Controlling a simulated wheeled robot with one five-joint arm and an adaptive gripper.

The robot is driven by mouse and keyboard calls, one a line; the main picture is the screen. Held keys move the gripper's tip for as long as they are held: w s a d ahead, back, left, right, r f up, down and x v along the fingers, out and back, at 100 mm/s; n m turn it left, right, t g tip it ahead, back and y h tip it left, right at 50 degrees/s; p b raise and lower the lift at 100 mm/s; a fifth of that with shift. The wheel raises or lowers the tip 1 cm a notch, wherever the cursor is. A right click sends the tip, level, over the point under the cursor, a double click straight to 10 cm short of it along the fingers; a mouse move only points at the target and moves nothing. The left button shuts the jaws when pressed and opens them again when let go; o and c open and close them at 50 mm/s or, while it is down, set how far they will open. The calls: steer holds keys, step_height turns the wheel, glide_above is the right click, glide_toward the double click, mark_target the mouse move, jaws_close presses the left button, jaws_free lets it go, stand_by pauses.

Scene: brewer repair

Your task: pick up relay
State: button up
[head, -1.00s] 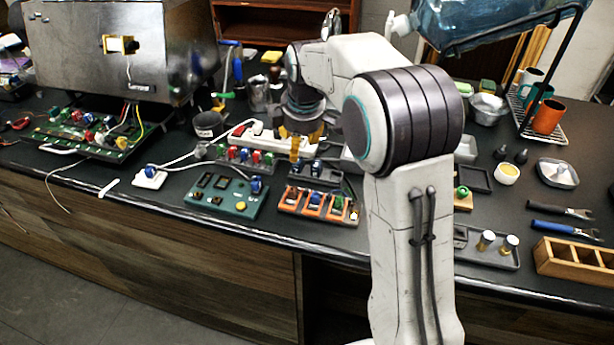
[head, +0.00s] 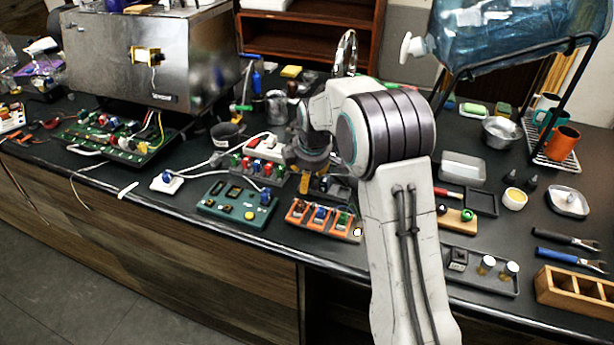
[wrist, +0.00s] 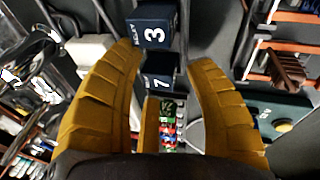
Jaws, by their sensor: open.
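Two dark blue relay blocks marked 3 (wrist: 154,28) and 7 (wrist: 158,78) show in the wrist view, one behind the other in a dark tray. The block marked 7 lies between the fingers and the block marked 3 is near the fingertips. Nothing is held.
An orange-slotted rack (head: 322,219) stands in front of the tray, and a teal panel (head: 237,204) is to its left. A white power strip (head: 264,147) and a rack of coloured parts (head: 258,170) stand close by. A cup (head: 226,136) is behind, left.

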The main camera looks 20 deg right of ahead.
steer(key=shift+w+f, duration=0.1)
steer(key=shift+f, duration=0.25)
steer(key=shift+o, duration=0.2)
jaws_close()
